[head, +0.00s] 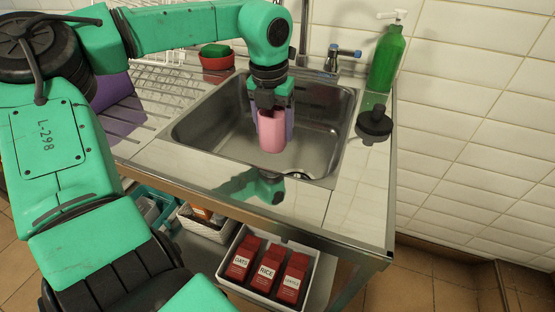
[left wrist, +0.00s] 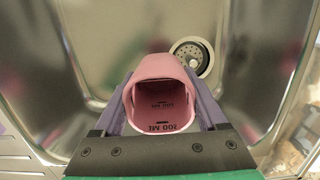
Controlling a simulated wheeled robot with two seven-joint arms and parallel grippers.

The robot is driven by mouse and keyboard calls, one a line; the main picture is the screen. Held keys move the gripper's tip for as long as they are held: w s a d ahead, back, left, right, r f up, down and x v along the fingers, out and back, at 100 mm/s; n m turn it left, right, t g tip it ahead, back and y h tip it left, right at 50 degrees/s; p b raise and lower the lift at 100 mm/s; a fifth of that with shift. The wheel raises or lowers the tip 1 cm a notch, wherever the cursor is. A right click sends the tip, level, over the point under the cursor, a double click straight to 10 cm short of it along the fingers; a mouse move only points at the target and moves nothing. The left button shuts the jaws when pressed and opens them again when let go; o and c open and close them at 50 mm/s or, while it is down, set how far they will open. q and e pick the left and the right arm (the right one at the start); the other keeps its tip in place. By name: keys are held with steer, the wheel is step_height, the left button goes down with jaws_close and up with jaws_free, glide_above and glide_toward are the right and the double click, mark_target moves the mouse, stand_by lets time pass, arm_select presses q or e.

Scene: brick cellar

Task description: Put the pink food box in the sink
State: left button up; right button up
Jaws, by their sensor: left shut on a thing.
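The pink food box (head: 272,138) is an open-topped pink container, held upright over the sink basin. My left gripper (head: 275,120) points down and is shut on it, with a purple finger on either side. In the left wrist view I look into the box (left wrist: 160,68), which appears empty and has dark volume marks inside. The metal sink (head: 205,125) surrounds it in the head view; the basin (left wrist: 90,40) also fills the left wrist view. I cannot tell whether the box touches the basin floor. My right gripper is out of view.
The drain (left wrist: 192,57) lies just beyond the box. A lower shelf holds a white bin (head: 238,288) with red packets.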

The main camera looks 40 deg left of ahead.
arm_select(q)
step_height(320, 180, down, 10)
steer(key=shift+r+b, duration=0.15)
steer(key=shift+b, duration=0.15)
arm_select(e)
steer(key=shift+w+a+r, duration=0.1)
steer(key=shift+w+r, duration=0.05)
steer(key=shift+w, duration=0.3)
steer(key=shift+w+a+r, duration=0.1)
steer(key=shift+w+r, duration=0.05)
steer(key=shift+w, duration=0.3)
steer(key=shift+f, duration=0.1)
arm_select(q)
steer(key=o, duration=1.4)
steer(key=r, duration=0.4)
steer(key=s+r, duration=0.1)
steer(key=r, duration=0.3)
steer(key=r+p, duration=0.1)
steer(key=r, duration=0.3)
steer(key=shift+s+d, duration=0.2)
steer(key=shift+d, duration=0.1)
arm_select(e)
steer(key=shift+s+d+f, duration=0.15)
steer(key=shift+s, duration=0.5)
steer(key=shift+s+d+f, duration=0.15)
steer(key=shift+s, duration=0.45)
